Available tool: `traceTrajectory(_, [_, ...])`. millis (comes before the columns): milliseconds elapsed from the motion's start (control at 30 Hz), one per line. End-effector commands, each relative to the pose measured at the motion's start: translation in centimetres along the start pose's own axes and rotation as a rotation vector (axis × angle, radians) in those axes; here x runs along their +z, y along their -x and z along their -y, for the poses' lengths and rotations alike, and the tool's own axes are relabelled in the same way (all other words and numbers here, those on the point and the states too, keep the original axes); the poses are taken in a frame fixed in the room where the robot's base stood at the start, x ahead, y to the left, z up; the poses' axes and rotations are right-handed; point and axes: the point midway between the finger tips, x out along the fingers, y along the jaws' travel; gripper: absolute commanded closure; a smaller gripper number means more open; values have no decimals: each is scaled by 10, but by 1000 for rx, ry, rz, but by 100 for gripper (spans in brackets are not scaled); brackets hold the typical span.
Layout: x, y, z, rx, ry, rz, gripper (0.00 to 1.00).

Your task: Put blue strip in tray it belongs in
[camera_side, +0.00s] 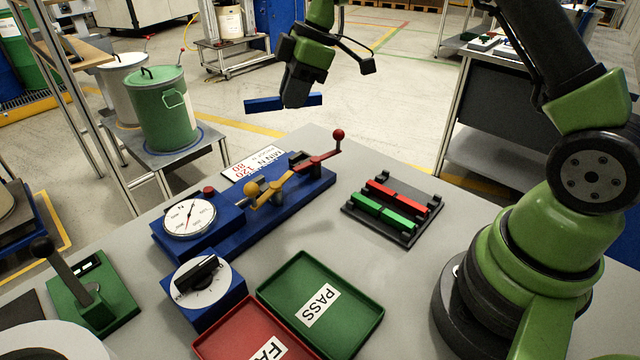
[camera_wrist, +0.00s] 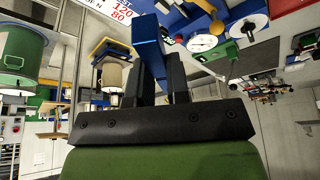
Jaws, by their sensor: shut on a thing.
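The blue strip (camera_side: 265,104) is held crosswise in my gripper (camera_side: 296,101), high above the back of the table. My gripper is shut on it, and the strip sticks out on both sides. In the wrist view the blue strip (camera_wrist: 149,47) stands between the dark fingers. The green PASS tray (camera_side: 353,338) lies on the table's front middle, with no strip visible in it. The red tray (camera_side: 225,341), its label partly cut off at "FA", sits to its left and is cut by the frame edge. Both trays are well below and in front of my gripper.
A blue tester with a round dial (camera_side: 188,219) and a red-knobbed lever (camera_side: 338,135) stands mid-table. A sign reading 120 and 80 (camera_side: 252,163) is behind it. A black rack (camera_side: 407,234) holds red and green strips. A blue knob box (camera_side: 222,301) and green lever base (camera_side: 108,300) stand left.

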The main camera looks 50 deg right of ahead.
Motion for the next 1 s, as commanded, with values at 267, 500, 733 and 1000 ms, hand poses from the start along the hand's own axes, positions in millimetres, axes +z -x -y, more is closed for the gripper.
traceTrajectory(267, [11, 26, 44, 202, -479, -1, 100])
traceTrajectory(500, [22, 37, 78, 318, -755, 0, 100])
traceTrajectory(733, [29, 42, 94, 368, -882, 2, 100])
traceTrajectory(1000, [50, 23, 113, 374, -913, 8, 100])
